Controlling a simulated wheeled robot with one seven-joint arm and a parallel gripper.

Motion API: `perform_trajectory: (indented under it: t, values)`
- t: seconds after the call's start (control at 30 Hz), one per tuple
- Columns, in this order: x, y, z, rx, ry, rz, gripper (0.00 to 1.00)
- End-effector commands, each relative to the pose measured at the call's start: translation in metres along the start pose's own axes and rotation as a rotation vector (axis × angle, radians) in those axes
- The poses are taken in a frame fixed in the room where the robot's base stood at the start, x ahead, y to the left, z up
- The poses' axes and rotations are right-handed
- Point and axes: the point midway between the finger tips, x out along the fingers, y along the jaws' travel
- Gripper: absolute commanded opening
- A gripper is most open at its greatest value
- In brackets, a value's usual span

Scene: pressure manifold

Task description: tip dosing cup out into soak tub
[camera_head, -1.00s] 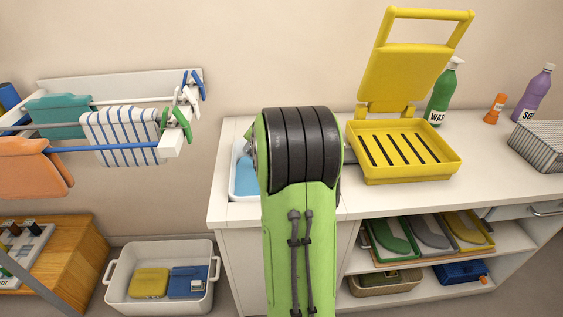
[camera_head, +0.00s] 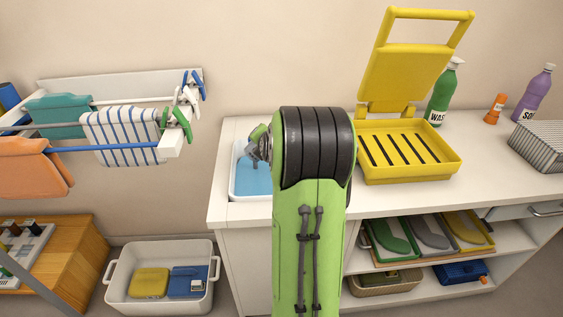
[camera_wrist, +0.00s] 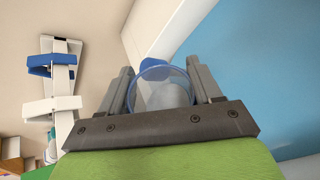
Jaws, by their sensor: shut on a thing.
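The dosing cup (camera_wrist: 162,92) is a clear, round cup with a blue rim, in the middle of the wrist view. My gripper (camera_wrist: 160,72) is shut on it, one grey finger on each side. The cup looks tilted, and I cannot tell what is in it. The soak tub (camera_head: 236,190) is a white basin with blue liquid, set in the left end of the counter. Its blue liquid fills the right of the wrist view, past the cup.
A yellow hinged press (camera_head: 410,178) stands open on the counter, right of my arm. A green bottle (camera_head: 444,95) stands behind it. A drying rack (camera_head: 120,80) with cloths and clips hangs on the wall at left. A white bin (camera_head: 160,298) is on the floor.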

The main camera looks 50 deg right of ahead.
Motion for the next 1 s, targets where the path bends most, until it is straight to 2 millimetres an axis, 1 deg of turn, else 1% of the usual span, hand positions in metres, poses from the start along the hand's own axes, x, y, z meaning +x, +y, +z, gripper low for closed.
perform_trajectory:
  t: [1.0]
  values:
    - [-0.002, 0.0004, 0.004, 0.119, 0.052, 0.046, 0.34]
